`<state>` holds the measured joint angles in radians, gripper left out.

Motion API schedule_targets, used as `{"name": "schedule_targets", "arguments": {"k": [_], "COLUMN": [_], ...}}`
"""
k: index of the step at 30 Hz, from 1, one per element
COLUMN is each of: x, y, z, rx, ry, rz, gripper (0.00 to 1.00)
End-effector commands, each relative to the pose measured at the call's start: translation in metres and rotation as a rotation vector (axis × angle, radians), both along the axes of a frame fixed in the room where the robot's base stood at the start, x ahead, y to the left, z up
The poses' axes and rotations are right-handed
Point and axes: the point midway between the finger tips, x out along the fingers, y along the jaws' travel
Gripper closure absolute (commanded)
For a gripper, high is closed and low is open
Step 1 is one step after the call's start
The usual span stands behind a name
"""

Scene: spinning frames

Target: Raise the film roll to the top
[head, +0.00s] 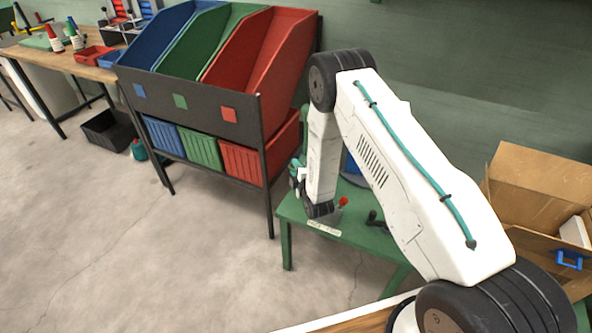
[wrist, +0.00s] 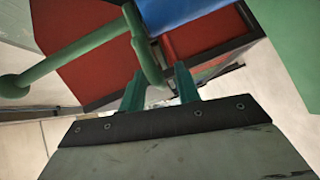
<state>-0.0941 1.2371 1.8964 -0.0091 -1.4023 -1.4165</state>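I cannot make out the film roll for certain. In the head view a green stand (head: 345,232) carries a red-knobbed lever (head: 343,202) and a dark crank-like handle (head: 375,219). A blue rounded part (head: 351,171) above it is mostly hidden behind my arm. My gripper (head: 296,174) is at the stand's left side, small and partly hidden. In the wrist view my gripper (wrist: 160,90) has its two teal fingers apart. A bent green bar (wrist: 146,45) reaches down toward the gap between them. I cannot tell whether it touches the fingers.
A dark rack with blue, green and red bins (head: 262,55) stands close on the left of the stand. A cardboard box (head: 540,190) is at the right. A workbench (head: 75,62) is at the far left. The concrete floor (head: 120,240) at front left is clear.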

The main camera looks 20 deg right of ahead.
Motion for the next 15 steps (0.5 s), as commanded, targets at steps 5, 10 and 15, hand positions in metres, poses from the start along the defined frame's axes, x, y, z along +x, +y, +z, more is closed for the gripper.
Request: {"name": "schedule_targets", "arguments": {"k": [5, 10, 15], "x": [-0.0001, -0.0006, -0.0011], "y": [0.0001, 0.0002, 0.0003], "z": [-0.0001, -0.0007, 0.0007], "rx": [0.0, 0.0, 0.001], "ry": [0.0, 0.002, 0.005], "rz": [0.0, 0.0, 0.001], "gripper": [0.67, 1.0, 1.0]}}
